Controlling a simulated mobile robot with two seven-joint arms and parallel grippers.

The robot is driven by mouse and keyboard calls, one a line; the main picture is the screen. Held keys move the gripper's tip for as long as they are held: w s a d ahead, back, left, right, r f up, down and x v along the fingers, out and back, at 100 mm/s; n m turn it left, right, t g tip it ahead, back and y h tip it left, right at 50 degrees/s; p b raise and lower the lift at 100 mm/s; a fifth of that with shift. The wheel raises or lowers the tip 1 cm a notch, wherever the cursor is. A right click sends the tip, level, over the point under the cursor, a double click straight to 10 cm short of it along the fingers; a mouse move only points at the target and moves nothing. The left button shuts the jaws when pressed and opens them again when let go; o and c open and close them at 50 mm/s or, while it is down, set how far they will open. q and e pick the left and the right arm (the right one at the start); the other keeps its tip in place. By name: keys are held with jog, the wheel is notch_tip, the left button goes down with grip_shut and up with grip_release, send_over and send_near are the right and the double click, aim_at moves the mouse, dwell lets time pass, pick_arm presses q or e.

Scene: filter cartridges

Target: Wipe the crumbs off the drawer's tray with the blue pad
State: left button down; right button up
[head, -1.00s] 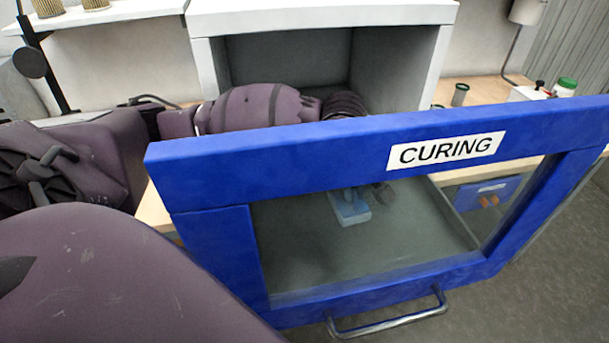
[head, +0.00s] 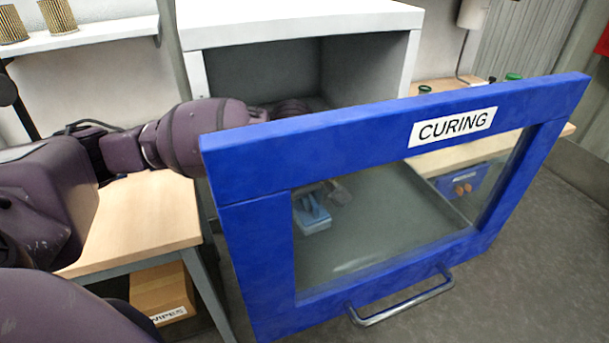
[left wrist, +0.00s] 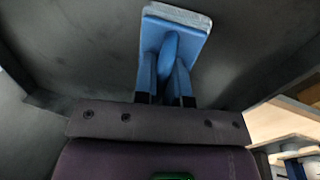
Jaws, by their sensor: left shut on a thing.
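The drawer has a blue front frame (head: 360,133) with a CURING label and a clear window. Through the window I see its grey tray (head: 390,235). The blue pad (head: 313,222) is low over the tray, near the window's left edge; I cannot tell if it touches. My left gripper (head: 314,203) is shut on the pad's handle, partly hidden behind the frame. In the left wrist view the pad (left wrist: 185,22) is beyond the fingers, with its handle between them. A pale smear (head: 351,266) shows low in the window; I cannot tell whether it is crumbs or glare. My right gripper is not in view.
A white cabinet (head: 300,20) with an open grey interior stands behind the drawer. A wooden table (head: 150,215) is at left, with a wipes box (head: 160,290) below. A metal handle (head: 400,300) sticks out from the drawer front. Grey floor lies open at right.

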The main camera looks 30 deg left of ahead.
pick_arm(q)
notch_tip(320, 180, up, 2)
jog(key=shift+r, duration=0.25)
jog(key=shift+w+d+r+p, duration=0.2)
jog(key=shift+r+p, duration=0.25)
jog(key=shift+r, duration=0.2)
jog(key=shift+a+r, duration=0.15)
jog(key=shift+r, duration=0.55)
notch_tip(320, 180, up, 2)
jog(key=shift+r+p, duration=0.1)
jog(key=shift+p, duration=0.55)
jog(key=shift+s+r, duration=0.1)
jog(key=shift+r, duration=0.25)
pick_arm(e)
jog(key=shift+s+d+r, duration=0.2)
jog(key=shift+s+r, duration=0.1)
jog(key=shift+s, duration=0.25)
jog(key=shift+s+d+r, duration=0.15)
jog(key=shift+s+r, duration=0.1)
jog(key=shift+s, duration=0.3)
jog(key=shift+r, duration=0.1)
